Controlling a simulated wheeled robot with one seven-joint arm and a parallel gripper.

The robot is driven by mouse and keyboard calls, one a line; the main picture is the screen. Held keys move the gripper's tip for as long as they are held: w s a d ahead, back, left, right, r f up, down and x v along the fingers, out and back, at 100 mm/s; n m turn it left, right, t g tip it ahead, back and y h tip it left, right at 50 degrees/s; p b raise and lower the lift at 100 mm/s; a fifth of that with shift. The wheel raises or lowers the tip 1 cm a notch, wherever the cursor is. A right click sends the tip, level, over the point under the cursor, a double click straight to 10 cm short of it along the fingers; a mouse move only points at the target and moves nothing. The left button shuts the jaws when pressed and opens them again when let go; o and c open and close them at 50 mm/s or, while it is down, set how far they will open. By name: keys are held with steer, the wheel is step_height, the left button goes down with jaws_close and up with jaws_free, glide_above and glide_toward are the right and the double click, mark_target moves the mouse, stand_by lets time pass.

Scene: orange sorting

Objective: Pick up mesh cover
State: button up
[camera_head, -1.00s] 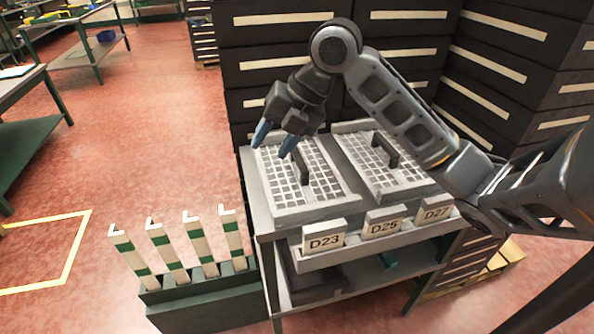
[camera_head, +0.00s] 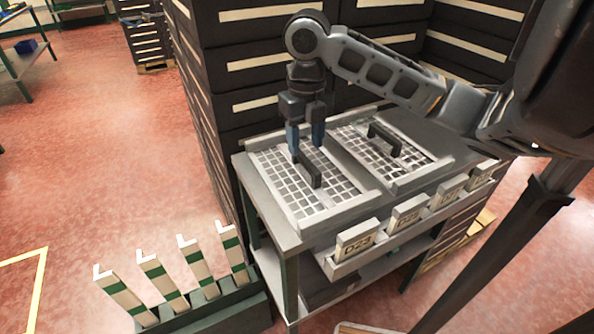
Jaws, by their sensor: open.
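Two light mesh covers with dark handles lie side by side on a grey table. The left mesh cover (camera_head: 277,186) has its black handle (camera_head: 309,172) standing up near its middle. The right mesh cover (camera_head: 412,165) has a black handle (camera_head: 385,137) too. My gripper (camera_head: 305,150) points down over the left mesh cover, its blue fingers apart near the far end of that handle. Whether the fingers touch or straddle the handle cannot be told from this view.
White label blocks, one marked D23 (camera_head: 357,240), stand along the front edge of the grey table (camera_head: 262,214). A dark green holder (camera_head: 215,309) with several white-green sticks stands at front left. Dark drawer cabinets (camera_head: 215,88) rise close behind. Open red floor lies left.

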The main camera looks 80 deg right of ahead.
mark_target(306, 160)
steer(key=shift+s+a+f+p, duration=0.1)
steer(key=shift+f+p, duration=0.3)
steer(key=shift+f, duration=2.7)
jaws_close()
